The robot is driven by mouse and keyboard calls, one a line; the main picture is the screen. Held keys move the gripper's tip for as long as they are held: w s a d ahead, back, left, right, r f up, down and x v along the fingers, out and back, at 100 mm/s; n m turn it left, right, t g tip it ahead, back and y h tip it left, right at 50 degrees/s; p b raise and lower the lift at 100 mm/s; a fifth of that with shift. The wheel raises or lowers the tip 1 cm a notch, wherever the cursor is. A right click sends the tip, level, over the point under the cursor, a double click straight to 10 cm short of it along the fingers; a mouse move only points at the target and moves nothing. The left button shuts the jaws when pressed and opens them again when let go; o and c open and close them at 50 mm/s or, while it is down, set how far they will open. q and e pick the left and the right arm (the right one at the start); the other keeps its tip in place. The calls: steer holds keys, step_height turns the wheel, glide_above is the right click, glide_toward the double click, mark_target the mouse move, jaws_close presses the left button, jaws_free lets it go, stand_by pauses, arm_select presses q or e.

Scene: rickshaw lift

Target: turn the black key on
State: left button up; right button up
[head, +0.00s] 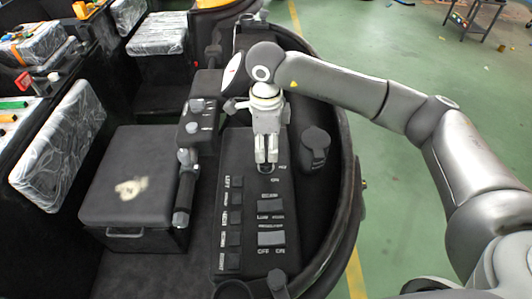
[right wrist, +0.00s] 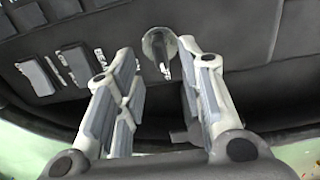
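The key switch shows in the right wrist view as a round metal ring with a narrow key (right wrist: 161,52) standing in it. In the head view the key is mostly hidden behind my right gripper (head: 266,160), near small ON lettering on the black control panel (head: 254,186). In the right wrist view my right gripper (right wrist: 154,55) is open. Its two fingers stand apart, with the key between and just beyond the tips. I see no contact with the key. My left gripper is not in view.
Several rocker switches (head: 271,239) lie on the panel. A black lever (head: 186,187) stands to its left and a black knob (head: 313,142) to its right. The curved body rim (head: 347,200) bounds the right side. A black box seat (head: 142,180) is at the left.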

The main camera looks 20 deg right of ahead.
mark_target(266, 158)
steer(key=shift+f+p, duration=0.6)
steer(key=shift+f, duration=1.75)
steer(key=shift+c, duration=0.2)
jaws_close()
